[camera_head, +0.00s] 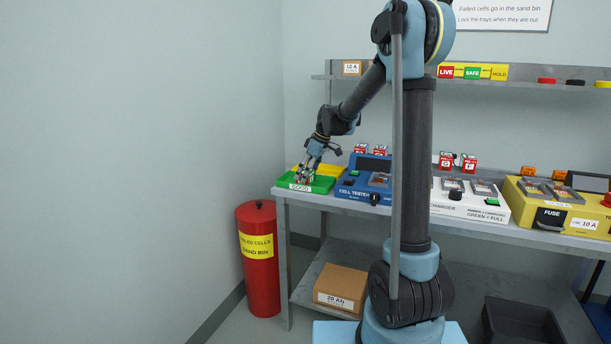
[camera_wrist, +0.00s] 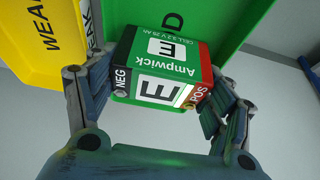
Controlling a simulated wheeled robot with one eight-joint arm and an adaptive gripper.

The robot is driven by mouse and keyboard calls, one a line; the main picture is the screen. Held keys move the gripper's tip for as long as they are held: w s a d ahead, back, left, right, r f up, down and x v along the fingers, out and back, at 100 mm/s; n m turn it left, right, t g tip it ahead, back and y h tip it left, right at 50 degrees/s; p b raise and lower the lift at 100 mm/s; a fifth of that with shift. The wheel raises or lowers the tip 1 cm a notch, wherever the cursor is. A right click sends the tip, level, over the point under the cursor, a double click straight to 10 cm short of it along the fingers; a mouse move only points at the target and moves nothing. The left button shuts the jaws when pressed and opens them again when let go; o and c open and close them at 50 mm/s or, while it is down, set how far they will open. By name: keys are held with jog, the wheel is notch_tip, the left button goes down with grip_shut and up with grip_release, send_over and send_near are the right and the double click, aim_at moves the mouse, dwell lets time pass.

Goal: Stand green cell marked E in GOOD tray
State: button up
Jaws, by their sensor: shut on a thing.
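The green cell marked E (camera_wrist: 152,62), labelled Ampwick, has a black NEG end and a red POS end. My gripper (camera_wrist: 160,95) is shut on it in the wrist view, with one finger at each end. In the head view my gripper (camera_head: 308,172) is over the green GOOD tray (camera_head: 323,185) at the bench's left end, and hides most of the cell. The GOOD tray also shows behind the cell in the wrist view (camera_wrist: 240,22). I cannot tell whether the cell touches the tray floor.
A yellow WEAK tray (camera_wrist: 48,50) adjoins the GOOD tray. The blue cell tester (camera_head: 352,192) stands close to the right of the GOOD tray. Red cells (camera_head: 446,160) stand at the back. The red sand bin (camera_head: 259,265) is on the floor at left.

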jog(key=o, duration=1.7)
jog(key=v, duration=1.1)
jog(key=s+d+m, duration=0.3)
jog(key=s+d, duration=0.4)
jog(key=s, duration=0.4)
jog(key=s+d+f+m+h, duration=0.1)
jog(key=s+d+f+m, duration=0.2)
jog(key=s+f, duration=0.3)
jog(key=s+d+f+m+h, duration=0.1)
jog(key=s+d+f+m, duration=0.3)
jog(key=s, duration=0.9)
jog(key=s+d+f+m+h, duration=0.2)
jog(key=s+d+f, duration=0.4)
jog(key=s+f, duration=0.3)
jog(key=shift+s+f+m+t, duration=0.3)
jog(key=shift+s+m, duration=0.1)
jog(key=shift+m, duration=0.5)
